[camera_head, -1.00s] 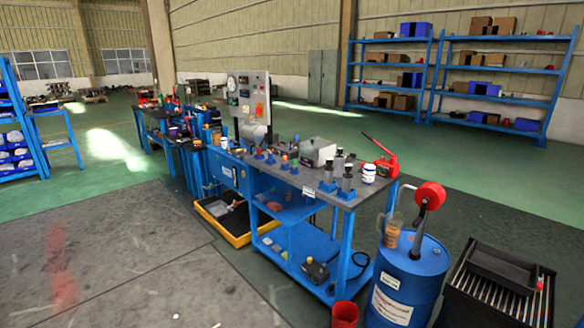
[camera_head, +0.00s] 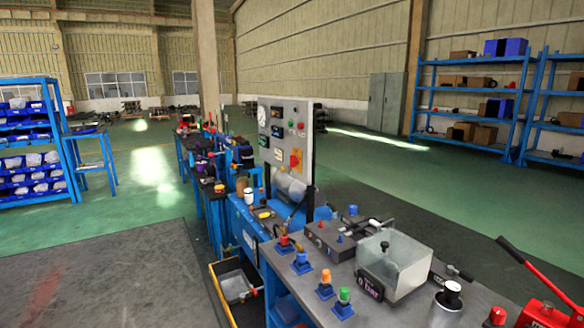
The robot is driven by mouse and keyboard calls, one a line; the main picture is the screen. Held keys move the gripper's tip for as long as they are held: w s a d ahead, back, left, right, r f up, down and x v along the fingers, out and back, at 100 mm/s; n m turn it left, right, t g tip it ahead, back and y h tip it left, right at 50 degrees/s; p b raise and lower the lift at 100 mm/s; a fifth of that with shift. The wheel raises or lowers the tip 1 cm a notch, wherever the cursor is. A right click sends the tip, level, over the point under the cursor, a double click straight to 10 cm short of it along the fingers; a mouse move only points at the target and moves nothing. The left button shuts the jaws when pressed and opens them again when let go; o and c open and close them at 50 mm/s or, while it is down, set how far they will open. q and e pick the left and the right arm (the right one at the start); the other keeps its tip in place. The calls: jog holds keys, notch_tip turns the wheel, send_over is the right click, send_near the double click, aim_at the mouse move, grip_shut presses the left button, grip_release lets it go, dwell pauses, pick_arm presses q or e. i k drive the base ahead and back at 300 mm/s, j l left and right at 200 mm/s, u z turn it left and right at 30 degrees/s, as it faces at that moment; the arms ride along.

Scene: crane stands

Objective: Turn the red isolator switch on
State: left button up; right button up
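A grey control panel (camera_head: 281,126) stands upright on the far part of the workbench, with a round gauge, small displays and buttons on its front. A red switch on a yellow plate (camera_head: 295,159), which looks like the isolator switch, sits low on the panel's right side. It is too small to tell which way its handle is turned. Neither of my grippers is in view.
The blue workbench (camera_head: 384,222) carries valves, a clear-covered box (camera_head: 394,264) and a red lever tool (camera_head: 543,312). Blue shelves (camera_head: 468,91) stand at the back right. Floor (camera_head: 115,285) at the left is clear.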

aim_at(293, 161)
jog(key=i+j+z, duration=0.2)
jog(key=i+j, duration=0.15)
jog(key=i, duration=0.2)
jog(key=i+j+z, duration=0.15)
jog(key=i+j, duration=0.25)
jog(key=i, duration=0.15)
